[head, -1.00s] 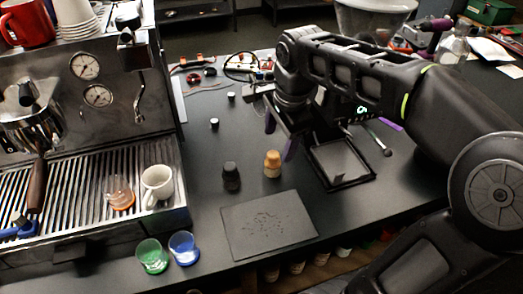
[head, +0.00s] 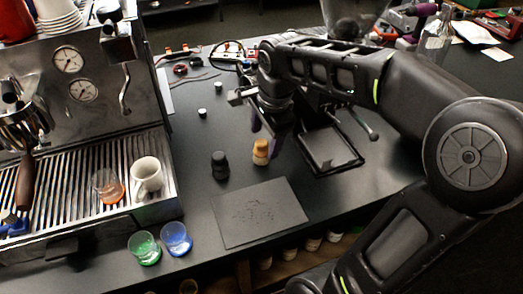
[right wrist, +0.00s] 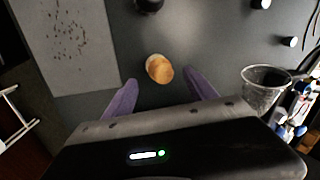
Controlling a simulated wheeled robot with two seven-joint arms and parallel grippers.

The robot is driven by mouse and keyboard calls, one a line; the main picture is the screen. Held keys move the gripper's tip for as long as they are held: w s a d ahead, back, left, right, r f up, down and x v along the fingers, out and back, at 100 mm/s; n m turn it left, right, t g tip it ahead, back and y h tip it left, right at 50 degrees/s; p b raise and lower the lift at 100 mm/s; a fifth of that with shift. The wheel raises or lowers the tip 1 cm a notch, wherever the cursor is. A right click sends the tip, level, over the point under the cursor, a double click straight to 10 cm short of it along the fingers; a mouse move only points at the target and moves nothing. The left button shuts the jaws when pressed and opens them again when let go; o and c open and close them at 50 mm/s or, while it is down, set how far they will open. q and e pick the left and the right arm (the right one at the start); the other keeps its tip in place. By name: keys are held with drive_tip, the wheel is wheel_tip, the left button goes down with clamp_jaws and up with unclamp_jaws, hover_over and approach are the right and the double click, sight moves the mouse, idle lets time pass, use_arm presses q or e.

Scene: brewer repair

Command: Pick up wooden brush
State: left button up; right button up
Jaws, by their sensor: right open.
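The wooden brush (head: 260,153) stands upright on the dark counter, light brown with a rounded top. In the right wrist view the brush (right wrist: 159,69) shows from above as a round wooden top. My right gripper (head: 265,136) is open and empty, just behind and above the brush in the head view. In the right wrist view its two purple fingers (right wrist: 160,88) spread to either side, with the brush just ahead of the space between their tips. The fingers do not appear to touch it. My left gripper is out of view.
A black cylindrical object (head: 220,165) stands close left of the brush. A dark speckled mat (head: 259,212) lies in front. A black square tray (head: 330,150) is to the right. The espresso machine (head: 85,110) fills the left side. Green (head: 144,248) and blue (head: 175,239) cups stand at front.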

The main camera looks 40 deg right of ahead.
sight(263, 144)
drive_tip(key=x, duration=0.4)
drive_tip(key=shift+w+f, duration=0.1)
drive_tip(key=shift+a, duration=0.1)
idle(0.3)
clamp_jaws()
idle(0.5)
drive_tip(key=v, duration=0.3)
drive_tip(key=w+v, duration=0.1)
drive_tip(key=v, duration=0.2)
drive_tip(key=w+v, duration=0.1)
drive_tip(key=v, duration=0.3)
drive_tip(key=shift+r, duration=0.2)
